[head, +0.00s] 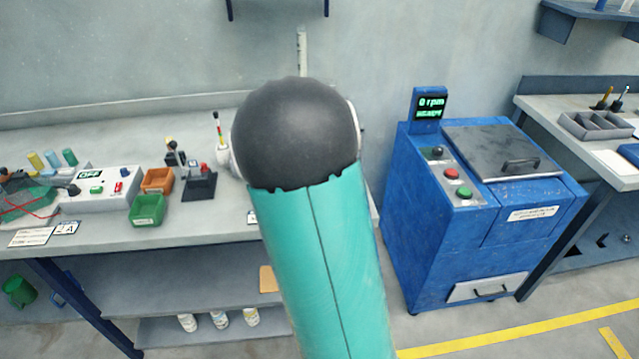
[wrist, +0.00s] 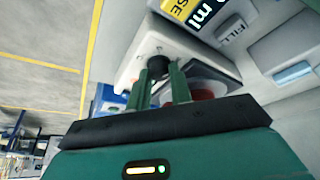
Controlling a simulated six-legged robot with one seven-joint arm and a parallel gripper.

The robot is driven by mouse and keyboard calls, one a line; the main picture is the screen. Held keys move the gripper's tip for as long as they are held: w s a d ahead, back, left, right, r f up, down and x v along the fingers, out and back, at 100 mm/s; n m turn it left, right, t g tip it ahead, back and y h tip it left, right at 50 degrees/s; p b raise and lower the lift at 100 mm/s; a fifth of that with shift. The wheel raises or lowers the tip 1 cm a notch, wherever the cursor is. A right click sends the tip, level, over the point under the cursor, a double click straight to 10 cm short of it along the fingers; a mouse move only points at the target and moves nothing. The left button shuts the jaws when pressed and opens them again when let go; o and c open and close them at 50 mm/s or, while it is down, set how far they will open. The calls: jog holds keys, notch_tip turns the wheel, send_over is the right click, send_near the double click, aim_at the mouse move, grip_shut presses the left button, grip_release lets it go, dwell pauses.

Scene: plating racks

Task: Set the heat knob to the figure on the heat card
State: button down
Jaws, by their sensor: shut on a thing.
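In the wrist view my gripper (wrist: 160,76) has its two green fingers closed on a black round knob (wrist: 157,63) on the front of a pale unit (wrist: 135,62). I take this to be the heat knob; its pointer and any scale marks are hidden or too small to read. A dark reddish round thing (wrist: 203,88) sits on the unit, partly behind the fingers. In the head view my arm hides the gripper and the knob. I cannot pick out a heat card.
In the head view, the left bench (head: 110,245) holds a switch box (head: 100,190), an orange bin (head: 157,181) and a green bin (head: 148,210).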

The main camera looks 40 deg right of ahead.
jog(key=m, duration=0.1)
jog(key=m+g, duration=0.1)
jog(key=m, duration=0.1)
jog(key=shift+w+a+m+g, duration=0.1)
jog(key=shift+w+m+g, duration=0.05)
jog(key=shift+m+g, duration=0.15)
jog(key=m+g, duration=0.1)
jog(key=m, duration=0.2)
jog(key=shift+w+m+y, duration=0.1)
jog(key=shift+m+y, duration=0.2)
jog(key=shift+m, duration=0.1)
jog(key=m+g+y, duration=0.1)
jog(key=m, duration=0.2)
jog(key=m+g, duration=0.1)
jog(key=m, duration=0.2)
jog(key=shift+w+y, duration=0.1)
jog(key=shift+y, duration=0.3)
jog(key=c, duration=1.3)
grip_release()
jog(key=shift+o, duration=0.2)
jog(key=shift+d, duration=0.2)
